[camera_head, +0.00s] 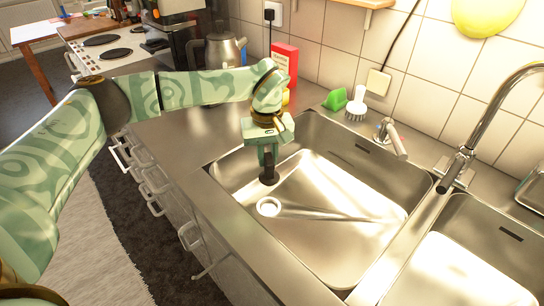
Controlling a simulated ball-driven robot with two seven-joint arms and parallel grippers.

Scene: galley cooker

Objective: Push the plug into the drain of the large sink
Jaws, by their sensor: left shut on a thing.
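The large sink (348,259) is the steel basin in the middle of the view. Its round drain (268,207) shows as a pale ring on the basin floor near the left side. My left gripper (268,163) reaches down into the basin, just beyond the drain in the picture. It is shut on a small dark thing that looks like the plug (268,177). The plug appears apart from the drain ring; its exact height above the floor is hard to tell. My right gripper is not in view.
A chrome tap (482,110) arches at the right beside a second basin (455,270). A white brush (356,104), a green object (335,99) and a red box (285,62) stand along the tiled wall. A kettle (219,50) stands behind my left arm.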

